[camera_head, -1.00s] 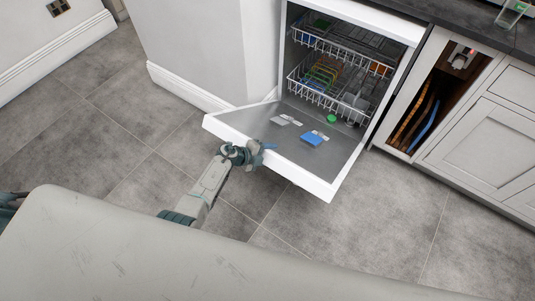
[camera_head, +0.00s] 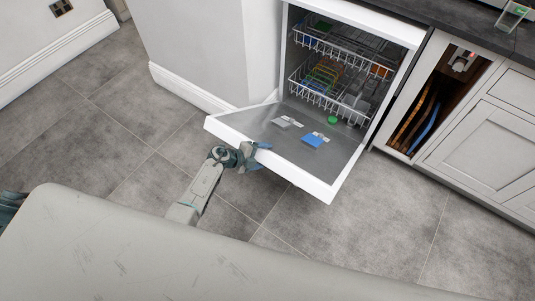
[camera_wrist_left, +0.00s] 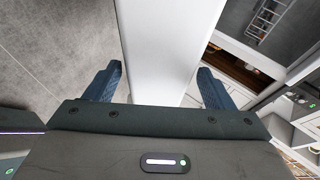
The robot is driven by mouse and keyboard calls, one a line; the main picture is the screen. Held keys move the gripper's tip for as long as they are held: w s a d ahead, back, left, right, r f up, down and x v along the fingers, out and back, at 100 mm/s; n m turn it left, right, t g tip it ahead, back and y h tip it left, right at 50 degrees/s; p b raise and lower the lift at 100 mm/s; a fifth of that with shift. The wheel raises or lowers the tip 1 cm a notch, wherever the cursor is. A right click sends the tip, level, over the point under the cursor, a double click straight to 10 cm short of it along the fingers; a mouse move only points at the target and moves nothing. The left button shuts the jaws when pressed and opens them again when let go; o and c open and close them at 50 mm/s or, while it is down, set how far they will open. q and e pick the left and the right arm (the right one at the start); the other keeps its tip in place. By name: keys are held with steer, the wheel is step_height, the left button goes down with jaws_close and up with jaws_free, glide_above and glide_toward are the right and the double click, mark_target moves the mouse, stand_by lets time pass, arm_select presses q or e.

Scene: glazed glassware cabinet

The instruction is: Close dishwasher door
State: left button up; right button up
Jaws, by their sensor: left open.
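The dishwasher door (camera_head: 328,183) hangs open, folded down low in front of the dishwasher, with its inner face up. My left gripper (camera_head: 262,156) is at the door's outer edge, left of that edge's middle. Its two blue fingers are spread apart, one towards the inner face and one below the edge. In the left wrist view the white door (camera_wrist_left: 170,45) runs up between the two open fingers. I cannot tell whether either finger touches it. My right gripper is not in view.
Two wire racks (camera_head: 325,95) with dishes sit inside the dishwasher. A blue item (camera_head: 313,140) and a green item (camera_head: 332,120) are on the door's inner face. White cabinets (camera_head: 490,140) stand to the right. The grey tiled floor (camera_head: 375,225) around the door is clear.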

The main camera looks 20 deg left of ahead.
arm_select(q)
steer(key=v, duration=0.7)
steer(key=shift+p, duration=0.45)
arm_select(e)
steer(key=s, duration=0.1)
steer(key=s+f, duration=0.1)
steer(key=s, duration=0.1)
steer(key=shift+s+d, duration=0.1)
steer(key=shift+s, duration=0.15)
arm_select(q)
steer(key=shift+c, duration=0.5)
